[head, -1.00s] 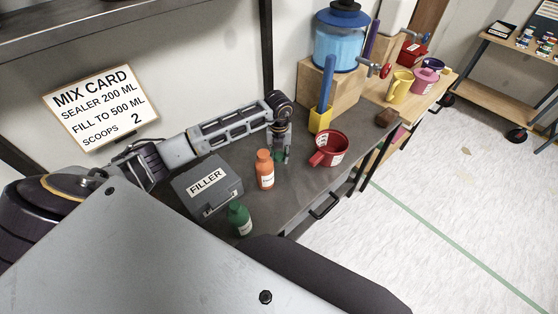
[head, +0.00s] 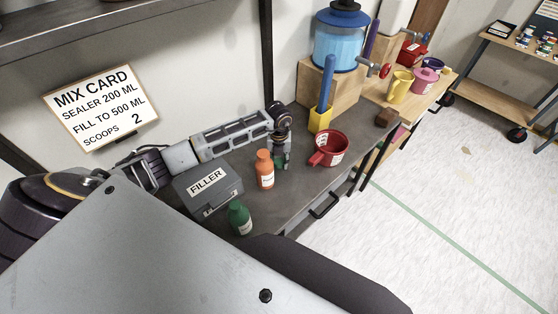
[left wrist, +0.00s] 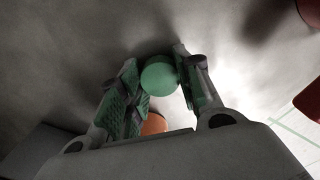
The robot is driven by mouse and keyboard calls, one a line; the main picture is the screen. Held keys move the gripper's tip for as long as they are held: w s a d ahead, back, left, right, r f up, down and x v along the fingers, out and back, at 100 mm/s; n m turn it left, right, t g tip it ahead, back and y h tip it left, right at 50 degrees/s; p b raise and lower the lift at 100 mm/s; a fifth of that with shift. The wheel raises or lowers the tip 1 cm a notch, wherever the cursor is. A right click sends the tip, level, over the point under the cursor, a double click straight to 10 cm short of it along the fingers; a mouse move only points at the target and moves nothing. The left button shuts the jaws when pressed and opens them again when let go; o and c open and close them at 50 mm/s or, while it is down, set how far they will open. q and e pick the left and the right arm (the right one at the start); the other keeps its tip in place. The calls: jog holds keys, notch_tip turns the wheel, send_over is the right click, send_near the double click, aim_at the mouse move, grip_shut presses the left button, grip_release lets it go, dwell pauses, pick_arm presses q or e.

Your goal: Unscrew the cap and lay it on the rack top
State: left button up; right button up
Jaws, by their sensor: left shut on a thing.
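My left gripper (head: 282,163) points down over the dark bench, just right of an orange bottle (head: 265,172). In the left wrist view its fingers (left wrist: 165,85) are shut on a round green piece (left wrist: 158,77), which looks like a cap seen from above. Part of an orange thing (left wrist: 154,124) shows below it between the fingers. A green bottle (head: 240,219) with a white label stands upright near the bench's front edge. I cannot tell from here which thing is the rack. My right gripper does not show.
A grey FILLER box (head: 209,187) stands left of the orange bottle. A red mug (head: 330,149) stands right of my gripper. A wooden block (head: 330,90) carries a blue-filled dispenser (head: 340,45) behind. A dark shelf (head: 90,25) crosses the upper left.

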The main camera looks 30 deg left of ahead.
aim_at(279, 161)
pick_arm(q)
jog(key=shift+f, duration=0.15)
jog(key=o, duration=1.1)
jog(key=shift+r+b, duration=0.4)
jog(key=shift+r, duration=5.8)
